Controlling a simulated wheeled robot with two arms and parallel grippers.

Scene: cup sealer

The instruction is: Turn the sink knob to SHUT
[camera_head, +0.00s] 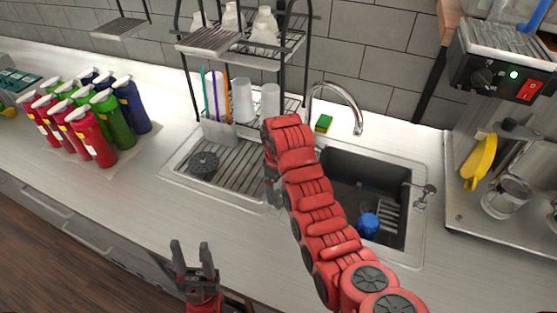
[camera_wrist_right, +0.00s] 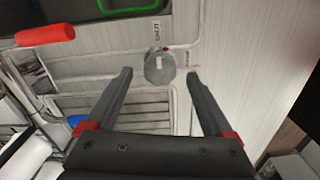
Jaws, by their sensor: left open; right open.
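The round grey sink knob (camera_wrist_right: 158,68) sits on the metal sink rim in the right wrist view, with a short pale mark on its face. A small label above it seems to read SHUT; another label at its right is too small to read. My right gripper (camera_wrist_right: 159,74) is open, its fingertips on either side of the knob in the picture; I cannot tell whether they touch it. In the head view my right arm hides the knob, and only a bit of the right gripper (camera_head: 270,185) shows. My left gripper (camera_head: 192,245) is open and empty before the counter front.
The sink basin (camera_head: 335,165) with its curved faucet (camera_head: 345,92) is right of my right arm. A blue cup (camera_head: 368,225) is in it. The drainboard (camera_head: 215,180) and dish rack (camera_head: 285,45) are at its left. Several bottles (camera_head: 90,150) stand further left.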

